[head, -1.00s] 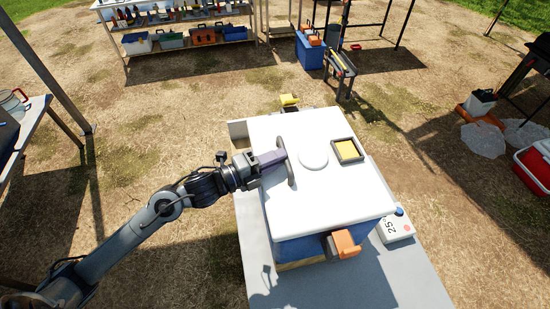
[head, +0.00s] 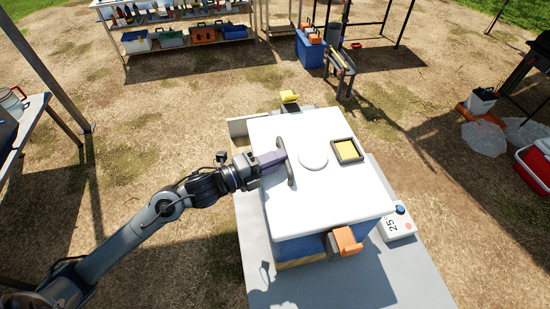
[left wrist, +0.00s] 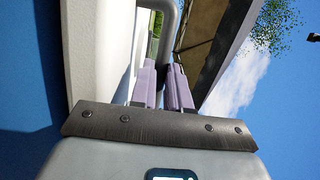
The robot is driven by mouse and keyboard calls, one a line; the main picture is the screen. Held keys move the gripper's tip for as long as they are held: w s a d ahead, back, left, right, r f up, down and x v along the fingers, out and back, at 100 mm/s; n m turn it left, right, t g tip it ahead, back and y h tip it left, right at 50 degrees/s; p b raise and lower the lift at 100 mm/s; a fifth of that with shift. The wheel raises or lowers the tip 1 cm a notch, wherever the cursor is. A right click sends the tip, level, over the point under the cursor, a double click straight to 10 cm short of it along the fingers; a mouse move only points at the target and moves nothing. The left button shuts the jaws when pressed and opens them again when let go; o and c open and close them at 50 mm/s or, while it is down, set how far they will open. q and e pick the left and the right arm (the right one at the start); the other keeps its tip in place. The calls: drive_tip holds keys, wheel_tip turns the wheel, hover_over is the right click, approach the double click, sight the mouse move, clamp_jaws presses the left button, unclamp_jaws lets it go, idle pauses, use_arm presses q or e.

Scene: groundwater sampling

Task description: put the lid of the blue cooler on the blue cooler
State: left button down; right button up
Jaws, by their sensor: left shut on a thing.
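The white lid (head: 330,200) lies over the top of the blue cooler (head: 300,246) on the grey table. Whether it is fully seated cannot be told. The lid carries a grey bar handle on its left part, a round white disc and a dark square tray with a yellow inside. My left gripper (head: 278,160) is shut on the lid's handle (head: 287,168). In the left wrist view its purple fingers (left wrist: 164,85) close about the grey handle (left wrist: 168,20), beside the white lid (left wrist: 100,50). My right gripper is not in view.
An orange-and-black item (head: 345,241) is at the cooler's front side and a yellow one (head: 289,97) behind it. A white device (head: 397,226) stands on the grey table (head: 350,285) at right. A red cooler (head: 535,165) is on the ground far right.

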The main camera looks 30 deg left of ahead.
use_arm(q)
drive_tip(key=shift+f, duration=0.25)
idle(0.3)
drive_tip(key=c, duration=1.1)
unclamp_jaws()
drive_tip(key=shift+o, duration=0.4)
drive_tip(key=shift+f, duration=0.15)
drive_tip(key=v, duration=1.1)
drive_tip(key=shift+w, duration=0.1)
